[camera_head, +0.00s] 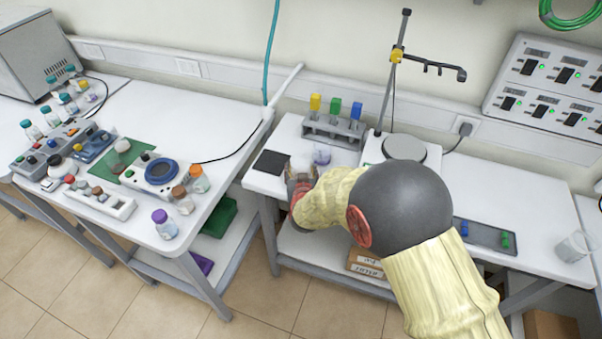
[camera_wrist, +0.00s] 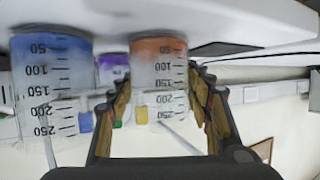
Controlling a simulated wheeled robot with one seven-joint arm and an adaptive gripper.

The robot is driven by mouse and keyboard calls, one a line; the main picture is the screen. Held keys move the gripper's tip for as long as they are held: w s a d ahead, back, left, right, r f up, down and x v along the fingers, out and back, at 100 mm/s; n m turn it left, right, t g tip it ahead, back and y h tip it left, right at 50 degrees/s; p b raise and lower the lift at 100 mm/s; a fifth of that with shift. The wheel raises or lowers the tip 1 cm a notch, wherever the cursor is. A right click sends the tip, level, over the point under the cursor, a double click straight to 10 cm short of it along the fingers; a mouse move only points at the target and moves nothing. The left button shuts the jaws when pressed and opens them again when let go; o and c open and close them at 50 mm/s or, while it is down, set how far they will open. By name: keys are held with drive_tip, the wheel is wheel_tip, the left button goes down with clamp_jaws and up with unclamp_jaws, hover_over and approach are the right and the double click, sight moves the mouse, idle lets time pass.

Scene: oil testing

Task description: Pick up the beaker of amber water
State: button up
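The beaker of amber water (camera_wrist: 158,62) is a clear graduated beaker with orange-amber liquid, seen upside down in the wrist view. It stands between the fingers of my gripper (camera_wrist: 163,82). The fingers are spread on either side of it, with a narrow gap showing at each side, so I see no clear grip. In the head view my gripper (camera_head: 301,178) is low over the front left of the right-hand table, and the amber beaker cannot be made out there.
A blue-liquid beaker (camera_wrist: 52,70) stands close beside the amber one; a purple one (camera_head: 321,155) is behind. A black mat (camera_head: 271,162) lies left of my gripper. A rack with coloured pieces (camera_head: 335,129) and a stand (camera_head: 393,75) are at the back.

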drive_tip(key=c, duration=0.8)
drive_tip(key=shift+o, duration=0.2)
drive_tip(key=shift+r, duration=0.15)
